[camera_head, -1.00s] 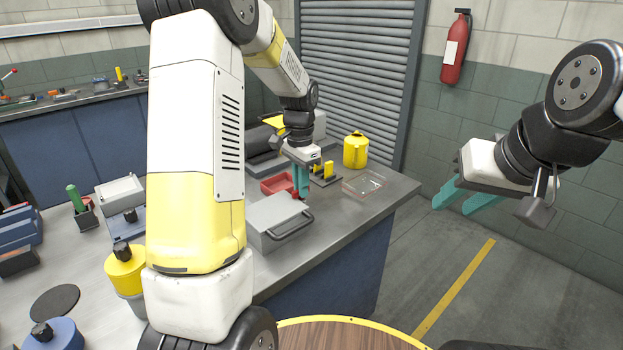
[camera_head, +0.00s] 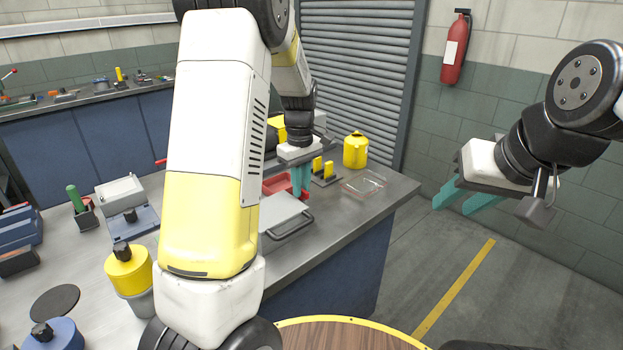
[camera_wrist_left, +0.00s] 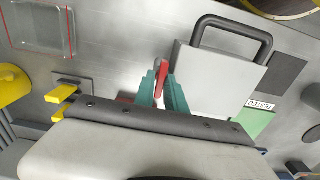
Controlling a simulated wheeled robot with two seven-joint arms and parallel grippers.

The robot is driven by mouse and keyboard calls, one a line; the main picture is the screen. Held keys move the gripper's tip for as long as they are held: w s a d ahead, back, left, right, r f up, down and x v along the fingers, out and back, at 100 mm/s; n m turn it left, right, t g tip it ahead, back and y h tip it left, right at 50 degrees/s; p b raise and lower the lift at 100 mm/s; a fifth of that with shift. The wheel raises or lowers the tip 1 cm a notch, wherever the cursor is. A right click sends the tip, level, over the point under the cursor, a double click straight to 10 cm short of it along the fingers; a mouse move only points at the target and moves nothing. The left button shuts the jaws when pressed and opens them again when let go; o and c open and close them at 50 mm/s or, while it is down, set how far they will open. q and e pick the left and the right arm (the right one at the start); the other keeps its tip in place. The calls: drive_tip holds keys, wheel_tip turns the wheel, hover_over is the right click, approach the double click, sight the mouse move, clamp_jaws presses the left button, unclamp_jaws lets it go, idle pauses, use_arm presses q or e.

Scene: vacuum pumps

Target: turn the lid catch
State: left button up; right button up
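A grey case (camera_head: 284,211) with a dark handle lies on the bench; it also shows in the left wrist view (camera_wrist_left: 212,82). A small red catch (camera_wrist_left: 161,68) is at the case's edge in the left wrist view. My left gripper (camera_head: 301,192) points down beside the case. In the left wrist view its teal fingertips (camera_wrist_left: 161,80) are on both sides of the red catch and look closed on it. My right gripper (camera_head: 462,204) is open and empty, off to the right of the bench. My left arm hides the left part of the case.
A red tray (camera_head: 275,185) lies behind the case. A holder with yellow pieces (camera_head: 325,171), a yellow canister (camera_head: 355,150) and a clear tray (camera_head: 365,184) stand to the right. The bench's front right is clear.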

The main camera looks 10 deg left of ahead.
use_arm(q)
drive_tip(key=shift+o, duration=1.3)
drive_tip(key=shift+r, duration=1)
drive_tip(key=shift+r, duration=3)
drive_tip(key=shift+s, duration=0.1)
